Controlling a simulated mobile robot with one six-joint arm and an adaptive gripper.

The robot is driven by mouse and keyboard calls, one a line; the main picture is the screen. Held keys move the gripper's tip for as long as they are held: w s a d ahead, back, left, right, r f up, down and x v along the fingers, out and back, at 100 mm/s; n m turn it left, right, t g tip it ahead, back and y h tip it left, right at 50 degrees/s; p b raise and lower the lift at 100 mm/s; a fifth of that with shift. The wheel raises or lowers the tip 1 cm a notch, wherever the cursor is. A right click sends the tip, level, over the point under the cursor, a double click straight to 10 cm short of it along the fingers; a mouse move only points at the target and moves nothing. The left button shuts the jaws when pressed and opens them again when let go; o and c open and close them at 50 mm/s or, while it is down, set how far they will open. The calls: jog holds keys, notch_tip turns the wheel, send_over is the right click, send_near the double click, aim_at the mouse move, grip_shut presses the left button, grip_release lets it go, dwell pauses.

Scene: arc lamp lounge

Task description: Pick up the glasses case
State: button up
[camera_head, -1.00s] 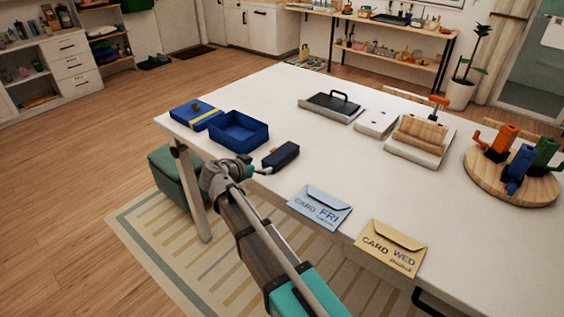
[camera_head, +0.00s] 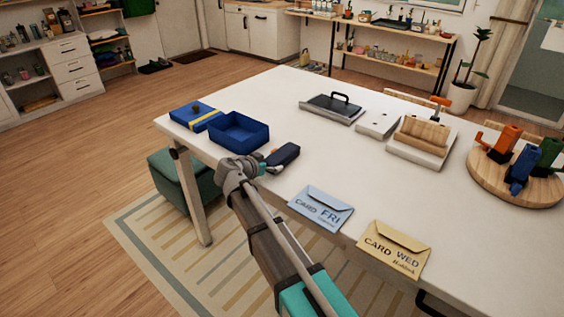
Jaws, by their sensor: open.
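The glasses case (camera_head: 286,154) is a small dark navy case with a brown tab. It lies on the white table (camera_head: 330,150) near its front left edge, just right of the open blue box. My gripper (camera_head: 268,164) is at the case's near left end, with its fingers very close to it. The gripper is open. From this angle I cannot tell whether a finger touches the case. My wrist hides a little of the table edge.
The open blue box (camera_head: 238,133) and its blue lid (camera_head: 195,115) with a yellow band lie to the left. A blue FRI envelope (camera_head: 321,207) and a yellow WED envelope (camera_head: 393,249) lie along the front edge. The table middle is clear.

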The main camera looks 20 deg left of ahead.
jog(key=shift+x, duration=0.9)
jog(key=c, duration=1)
